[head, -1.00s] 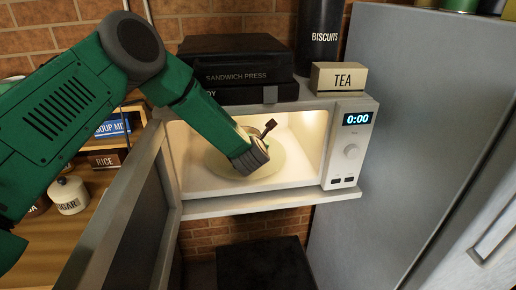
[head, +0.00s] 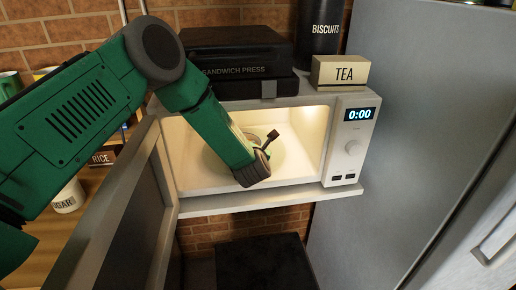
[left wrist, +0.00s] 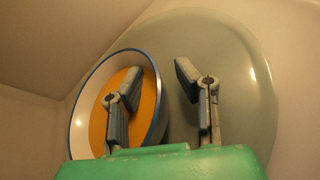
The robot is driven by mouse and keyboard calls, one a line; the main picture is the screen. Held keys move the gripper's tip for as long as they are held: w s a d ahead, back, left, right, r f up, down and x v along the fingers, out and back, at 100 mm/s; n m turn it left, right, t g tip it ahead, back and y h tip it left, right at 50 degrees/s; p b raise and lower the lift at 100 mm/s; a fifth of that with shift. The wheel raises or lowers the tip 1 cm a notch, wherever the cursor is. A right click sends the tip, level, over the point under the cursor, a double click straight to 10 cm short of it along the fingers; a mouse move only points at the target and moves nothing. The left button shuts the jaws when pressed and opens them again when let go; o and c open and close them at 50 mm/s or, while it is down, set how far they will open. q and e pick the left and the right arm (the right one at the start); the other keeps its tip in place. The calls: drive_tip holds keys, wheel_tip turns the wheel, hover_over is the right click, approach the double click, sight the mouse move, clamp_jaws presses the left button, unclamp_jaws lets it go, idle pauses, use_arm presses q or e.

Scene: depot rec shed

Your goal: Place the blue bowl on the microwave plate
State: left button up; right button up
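The bowl (left wrist: 86,118), with a blue rim, pale inner wall and orange inside, shows in the left wrist view over the left part of the round grey-green microwave plate (left wrist: 245,85). Whether its base rests flat on the plate I cannot tell. My left gripper (left wrist: 163,85) is open: one finger is inside the bowl, the other outside over the plate, with the near rim between them and gaps visible. In the head view my left gripper (head: 269,147) is inside the microwave (head: 343,160) and mostly hides the bowl. My right gripper is not in view.
The microwave door (head: 125,215) stands open at the left, beside my left arm. A sandwich press (head: 235,62) and a tea box (head: 340,72) sit on top. A large grey appliance (head: 430,130) stands at the right. The cavity's right side is clear.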

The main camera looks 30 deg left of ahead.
use_arm(q)
drive_tip(key=shift+d+r, duration=0.1)
drive_tip(key=shift+d, duration=0.5)
drive_tip(key=shift+s+r, duration=0.25)
drive_tip(key=shift+s, duration=0.15)
drive_tip(key=p+v, duration=0.1)
drive_tip(key=v, duration=0.1)
drive_tip(key=p+v, duration=0.1)
drive_tip(key=v, duration=0.1)
drive_tip(key=a+p+v, duration=0.1)
drive_tip(key=v, duration=0.1)
drive_tip(key=shift+s+r, duration=0.1)
drive_tip(key=shift+s, duration=0.2)
drive_tip(key=v, duration=0.2)
drive_tip(key=d+p+v, duration=0.1)
drive_tip(key=v, duration=0.1)
drive_tip(key=shift+w, duration=0.1)
drive_tip(key=shift+s+d, duration=0.25)
drive_tip(key=shift+d, duration=0.05)
drive_tip(key=shift+a, duration=0.55)
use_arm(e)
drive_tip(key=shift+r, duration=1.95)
